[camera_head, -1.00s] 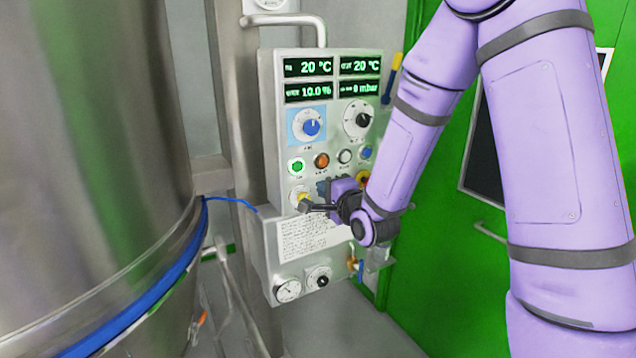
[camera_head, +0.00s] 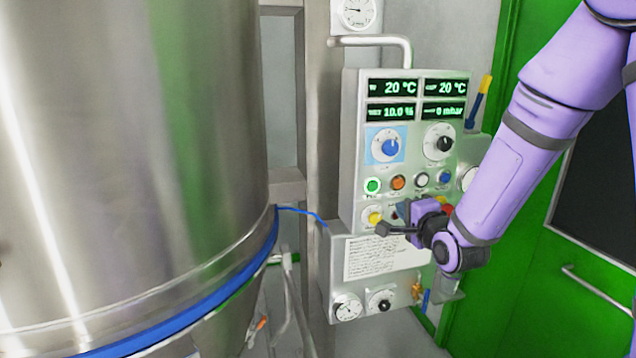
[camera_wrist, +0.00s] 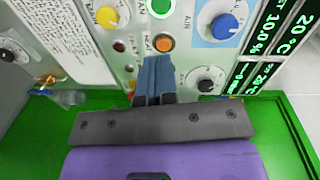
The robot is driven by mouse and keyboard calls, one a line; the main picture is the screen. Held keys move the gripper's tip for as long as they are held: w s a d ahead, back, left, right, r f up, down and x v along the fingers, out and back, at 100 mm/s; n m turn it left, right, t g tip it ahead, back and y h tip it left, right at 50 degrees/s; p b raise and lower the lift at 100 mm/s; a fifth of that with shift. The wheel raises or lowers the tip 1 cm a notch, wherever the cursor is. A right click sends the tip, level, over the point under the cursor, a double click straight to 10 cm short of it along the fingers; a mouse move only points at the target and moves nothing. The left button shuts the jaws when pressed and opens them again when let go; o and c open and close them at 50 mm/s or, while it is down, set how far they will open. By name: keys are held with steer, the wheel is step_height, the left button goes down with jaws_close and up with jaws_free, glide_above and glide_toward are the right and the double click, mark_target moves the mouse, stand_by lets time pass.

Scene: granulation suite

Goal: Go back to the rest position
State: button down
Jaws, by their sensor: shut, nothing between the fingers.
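My gripper (camera_head: 402,209) is in front of the lower part of a grey control panel (camera_head: 352,180), at the row of small knobs and buttons below the green lit button (camera_head: 373,186). In the wrist view its blue-grey fingers (camera_wrist: 156,68) are together with nothing between them. They point at the panel face near the orange button (camera_wrist: 163,43). Whether the fingertips touch the panel cannot be told. My arm reaches in from the right and hides part of the panel's right edge.
A large steel vessel (camera_head: 130,120) with a blue band (camera_head: 190,316) fills the left. A green door (camera_head: 520,280) with a handle stands at the right. The panel has a blue knob (camera_head: 390,147), a black knob (camera_head: 444,143), a yellow knob (camera_head: 375,218) and gauges below.

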steer(key=s+d+r+n+g+h, duration=0.1)
steer(key=s+r+n+g, duration=0.3)
steer(key=s, duration=0.6)
steer(key=s+d+r+n+g+h, duration=0.1)
steer(key=s+d+r+n+g, duration=0.2)
steer(key=s, duration=0.8)
steer(key=s+d+r+n+g+h, duration=0.1)
steer(key=s+d+r+n+g, duration=0.1)
steer(key=s+r+n+g, duration=0.2)
steer(key=s+r+n, duration=0.1)
steer(key=s+n, duration=0.2)
steer(key=s, duration=0.4)
steer(key=shift+s+d+n+g, duration=0.15)
steer(key=shift+s+n+g, duration=0.05)
steer(key=shift+n+g, duration=0.1)
